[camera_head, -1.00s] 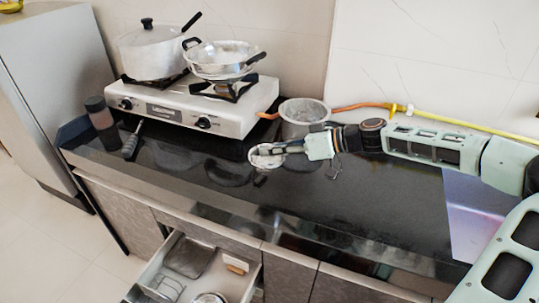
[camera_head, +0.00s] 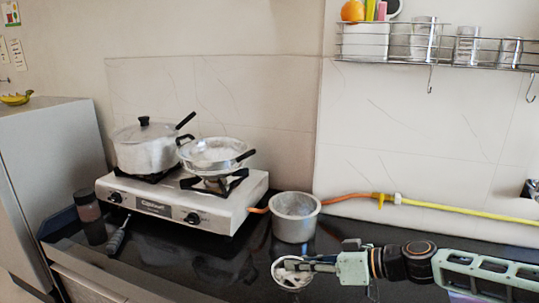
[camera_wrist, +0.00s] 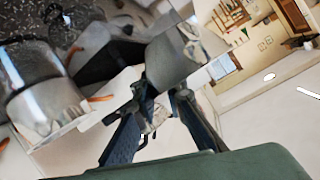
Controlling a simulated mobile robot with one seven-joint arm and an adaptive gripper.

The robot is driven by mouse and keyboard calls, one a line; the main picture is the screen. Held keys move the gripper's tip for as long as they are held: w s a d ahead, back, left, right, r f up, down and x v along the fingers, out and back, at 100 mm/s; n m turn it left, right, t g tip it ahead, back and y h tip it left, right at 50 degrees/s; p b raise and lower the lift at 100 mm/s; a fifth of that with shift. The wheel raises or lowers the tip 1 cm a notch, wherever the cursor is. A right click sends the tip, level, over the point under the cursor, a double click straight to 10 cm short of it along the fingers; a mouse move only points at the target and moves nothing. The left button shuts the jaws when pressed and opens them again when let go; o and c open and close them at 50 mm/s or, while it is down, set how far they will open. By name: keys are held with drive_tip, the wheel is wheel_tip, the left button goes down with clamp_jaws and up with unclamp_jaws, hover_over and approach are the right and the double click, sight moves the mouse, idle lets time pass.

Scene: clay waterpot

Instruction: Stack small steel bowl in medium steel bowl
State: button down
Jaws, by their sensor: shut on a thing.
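A small steel bowl (camera_head: 290,279) is at the tip of my gripper (camera_head: 310,266) in the head view, low in the middle. My gripper is shut on it from the right. I cannot tell whether the bowl touches the counter. A larger, deeper round steel vessel (camera_head: 295,226) stands upright just behind the small bowl, apart from it. It is the likeliest medium steel bowl, but I cannot tell for sure. In the wrist view, the fingers (camera_wrist: 160,100) close by a grey metal piece (camera_wrist: 172,58), probably the held bowl.
A gas stove (camera_head: 185,205) with a lidded pot (camera_head: 145,152) and a pan (camera_head: 215,153) stands at the left. A jar (camera_head: 88,210) is beside it. An orange-yellow hose (camera_head: 440,206) runs along the wall. A wire shelf (camera_head: 440,52) with steel containers hangs above.

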drive_tip(key=d+f+m+t+h, duration=0.1)
drive_tip(key=d+m+t, duration=0.1)
drive_tip(key=d, duration=0.5)
wheel_tip(320, 180, up, 9)
drive_tip(key=p, duration=1.6)
drive_tip(key=shift+s+a, duration=0.15)
drive_tip(key=shift+s, duration=0.1)
